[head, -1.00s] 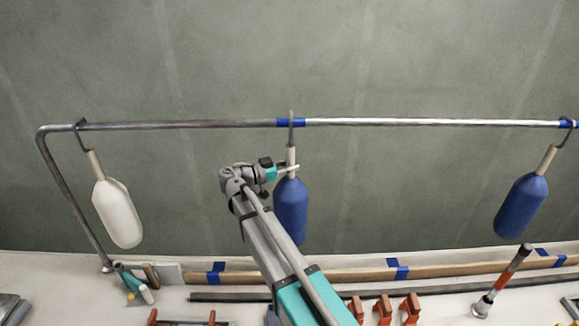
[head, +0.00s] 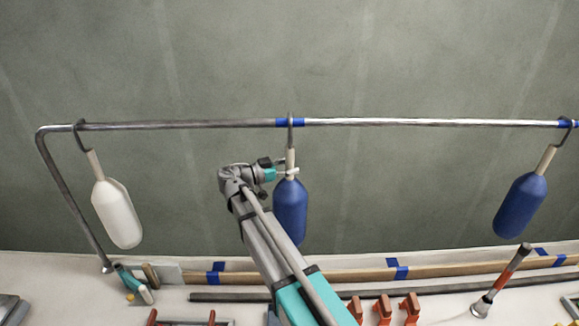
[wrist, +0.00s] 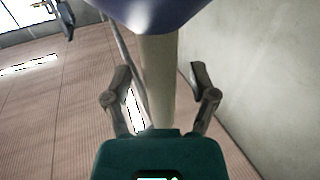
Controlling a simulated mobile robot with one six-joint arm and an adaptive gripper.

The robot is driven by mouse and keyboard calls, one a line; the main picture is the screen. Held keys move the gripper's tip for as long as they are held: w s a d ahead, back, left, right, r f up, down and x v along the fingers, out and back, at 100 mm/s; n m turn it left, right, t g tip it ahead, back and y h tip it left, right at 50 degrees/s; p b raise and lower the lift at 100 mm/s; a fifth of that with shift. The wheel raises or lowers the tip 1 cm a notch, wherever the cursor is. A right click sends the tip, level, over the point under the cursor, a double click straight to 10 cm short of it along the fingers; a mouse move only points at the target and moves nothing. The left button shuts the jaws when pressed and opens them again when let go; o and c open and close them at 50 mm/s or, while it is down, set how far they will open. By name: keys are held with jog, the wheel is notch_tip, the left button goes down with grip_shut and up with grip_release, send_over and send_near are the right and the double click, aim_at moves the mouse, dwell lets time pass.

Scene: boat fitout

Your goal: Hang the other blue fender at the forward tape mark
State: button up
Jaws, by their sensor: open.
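A blue fender (head: 290,210) with a cream neck and grey hook hangs upright from the rail (head: 400,122) at the middle blue tape mark (head: 283,122). My gripper (head: 290,171) is at its neck. In the wrist view, my gripper (wrist: 159,85) is open, with one finger on each side of the cream neck (wrist: 157,80) and gaps showing beside it. The blue body (wrist: 155,12) fills the top of that view. Another blue fender (head: 521,206) hangs tilted at the right tape mark (head: 567,124).
A white fender (head: 117,213) hangs at the rail's left end. Below are a wooden strip (head: 345,274) with blue tape, a dark bar, orange clamps (head: 383,309) and a red-and-black handled tool (head: 503,281). The rail between the two blue fenders is clear.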

jog(key=v, duration=1.1)
jog(key=shift+a, duration=0.4)
jog(key=shift+s, duration=0.15)
